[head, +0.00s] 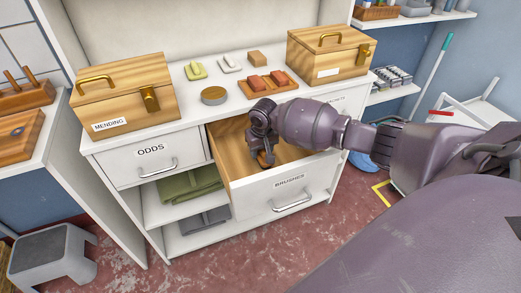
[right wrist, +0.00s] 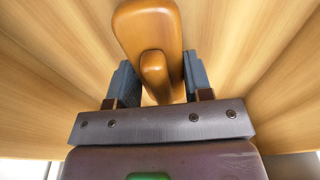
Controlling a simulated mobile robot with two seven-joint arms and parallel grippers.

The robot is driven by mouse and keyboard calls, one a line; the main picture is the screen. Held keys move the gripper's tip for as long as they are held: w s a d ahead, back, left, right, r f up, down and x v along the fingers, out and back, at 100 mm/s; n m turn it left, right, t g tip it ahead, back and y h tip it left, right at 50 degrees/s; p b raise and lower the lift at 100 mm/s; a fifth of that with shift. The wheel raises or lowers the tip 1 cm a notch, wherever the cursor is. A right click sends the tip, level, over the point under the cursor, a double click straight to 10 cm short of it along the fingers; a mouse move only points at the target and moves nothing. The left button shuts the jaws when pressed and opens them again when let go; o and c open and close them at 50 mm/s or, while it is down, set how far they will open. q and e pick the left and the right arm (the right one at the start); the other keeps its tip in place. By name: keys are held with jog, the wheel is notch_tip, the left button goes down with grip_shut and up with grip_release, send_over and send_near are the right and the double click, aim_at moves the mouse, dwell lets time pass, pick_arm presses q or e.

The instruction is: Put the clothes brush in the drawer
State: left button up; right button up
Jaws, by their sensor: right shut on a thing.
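The drawer labelled BRUSHES (head: 258,195) is pulled open in the head view, and its wooden inside shows. My right gripper (head: 265,158) reaches down into it. In the right wrist view, my right gripper (right wrist: 154,88) is shut on the clothes brush (right wrist: 148,25), an orange-brown wooden piece with a rounded knob between the fingers. The drawer's wooden floor and walls surround it there. Whether the brush touches the drawer floor is unclear. In the head view the brush is mostly hidden by the gripper. My left gripper is not in view.
The countertop (head: 225,112) above holds a MENDING box (head: 125,95), another wooden box (head: 330,55), a round tin (head: 214,96) and a tray of reddish blocks (head: 268,84). The ODDS drawer (head: 150,165) is closed. A grey step stool (head: 50,262) stands at lower left.

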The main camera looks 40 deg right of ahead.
aim_at(263, 150)
jog(key=shift+f, duration=0.1)
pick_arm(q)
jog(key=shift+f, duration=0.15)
pick_arm(e)
jog(key=o, duration=0.9)
jog(key=shift+r, duration=0.45)
jog(key=r+p, duration=0.1)
jog(key=r, duration=0.2)
jog(key=r+p, duration=0.1)
jog(key=r, duration=0.2)
jog(key=s+r+p, duration=0.1)
jog(key=r, duration=0.3)
jog(key=shift+s+a, duration=0.1)
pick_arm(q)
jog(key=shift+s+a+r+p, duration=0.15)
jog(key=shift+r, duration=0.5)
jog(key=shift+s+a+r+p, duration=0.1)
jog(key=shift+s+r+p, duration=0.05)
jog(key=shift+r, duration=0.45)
pick_arm(e)
jog(key=shift+s+r, duration=0.15)
jog(key=shift+r, duration=0.45)
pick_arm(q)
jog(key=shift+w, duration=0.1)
